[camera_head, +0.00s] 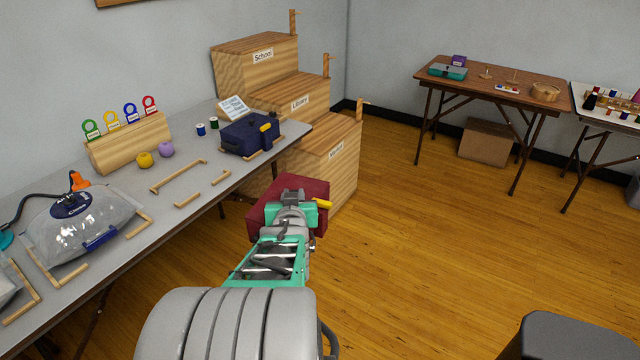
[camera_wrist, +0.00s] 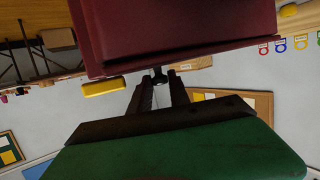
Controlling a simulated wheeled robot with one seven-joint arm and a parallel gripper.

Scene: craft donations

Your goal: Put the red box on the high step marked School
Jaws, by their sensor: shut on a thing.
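The red box (camera_head: 262,208) is dark red and held at the end of my arm, in front of the wooden steps. My gripper (camera_head: 293,208) is shut on it; the box also fills the top of the wrist view (camera_wrist: 180,30), with the fingers meeting a small part at its edge. A yellow piece (camera_head: 323,203) sticks out beside the box. The high step marked School (camera_head: 255,65) is the tallest wooden block, at the back left by the wall. Its top looks bare except for an upright post at its right corner.
The lower steps marked Library (camera_head: 292,103) and a third, hard-to-read label (camera_head: 334,158) each carry a corner post. A dark blue box (camera_head: 246,135) sits on the grey table (camera_head: 230,185) beside them. Open wooden floor lies to the right.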

